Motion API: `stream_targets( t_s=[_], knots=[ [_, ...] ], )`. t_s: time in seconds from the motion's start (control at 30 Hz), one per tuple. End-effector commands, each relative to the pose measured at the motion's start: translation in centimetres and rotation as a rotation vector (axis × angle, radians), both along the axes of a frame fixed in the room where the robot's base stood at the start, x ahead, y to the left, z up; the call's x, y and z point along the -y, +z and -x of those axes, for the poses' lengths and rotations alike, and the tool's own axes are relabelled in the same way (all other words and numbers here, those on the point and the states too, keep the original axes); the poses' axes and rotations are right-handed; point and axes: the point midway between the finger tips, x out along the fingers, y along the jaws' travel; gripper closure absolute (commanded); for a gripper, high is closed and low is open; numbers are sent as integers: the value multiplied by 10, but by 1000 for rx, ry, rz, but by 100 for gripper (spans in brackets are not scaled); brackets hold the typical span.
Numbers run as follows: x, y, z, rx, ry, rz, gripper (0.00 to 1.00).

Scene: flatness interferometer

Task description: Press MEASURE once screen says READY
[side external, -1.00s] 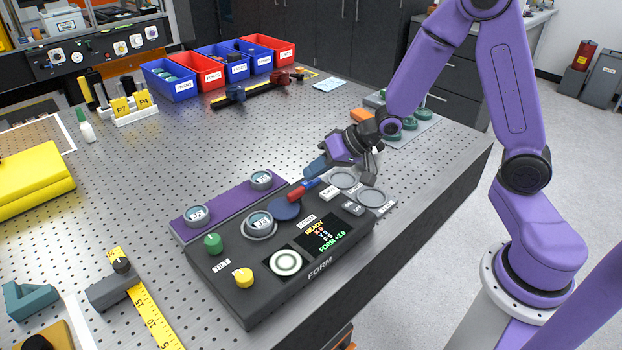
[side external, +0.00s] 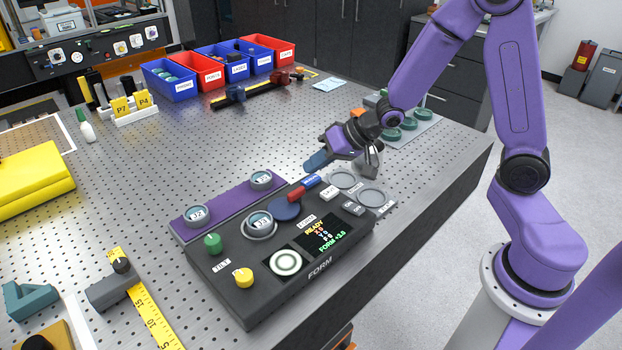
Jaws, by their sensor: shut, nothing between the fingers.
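The dark interferometer console (side external: 225,272) stands on the perforated bench. Its screen (side external: 325,235) reads READY in yellow, with smaller coloured lines and green FORM text below. A blue button (side external: 312,181), a red one (side external: 297,193) and a white one (side external: 330,193) lie along its back right edge; their small lettering is too small to read surely, so I cannot tell which is MEASURE. A disc marked 03 (side external: 260,221) sits in the round holder on the console.
Discs 02 (side external: 196,212) and 01 (side external: 262,177) sit on a purple rack (side external: 228,205) behind the console. Labelled bins (side external: 170,86) stand far back.

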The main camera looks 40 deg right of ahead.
Motion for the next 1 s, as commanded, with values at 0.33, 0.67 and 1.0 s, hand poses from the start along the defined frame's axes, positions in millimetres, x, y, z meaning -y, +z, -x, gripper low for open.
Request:
stream_targets(
  t_s=[0.33,0.67,1.0],
  knots=[
    [-1,21,0,3,3,-2,100],
    [-1,47,0,2,2,-2,100],
    [0,50,0,0,-1,-1,100]
  ],
)
